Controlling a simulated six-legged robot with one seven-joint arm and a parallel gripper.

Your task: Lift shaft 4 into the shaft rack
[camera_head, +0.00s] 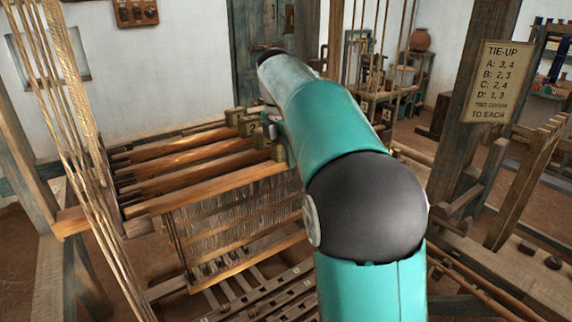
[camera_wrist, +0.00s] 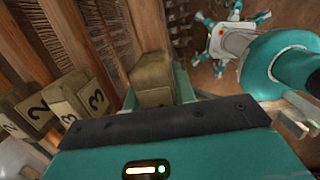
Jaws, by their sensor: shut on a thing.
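Several wooden shafts lie side by side across the loom in the head view, with string heddles hanging below. The front one (camera_head: 215,188) appears to be shaft 4; its number is not visible. In the wrist view, my gripper (camera_wrist: 155,97) is shut on a plain tan end block (camera_wrist: 152,72), beside the block marked 3 (camera_wrist: 90,102) and the block marked 2 (camera_wrist: 32,112). The held block's number face is hidden. My arm hides most of the gripper in the head view. A wooden frame with upright rods and small number tags, possibly the shaft rack (camera_head: 385,96), stands behind my arm.
A loom post with a tie-up sign (camera_head: 488,82) stands at right. Slanting warp threads (camera_head: 75,110) run down the left side. Numbered treadles (camera_head: 265,300) lie below the shafts. Shelves and a clay pot (camera_head: 420,40) are at the back.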

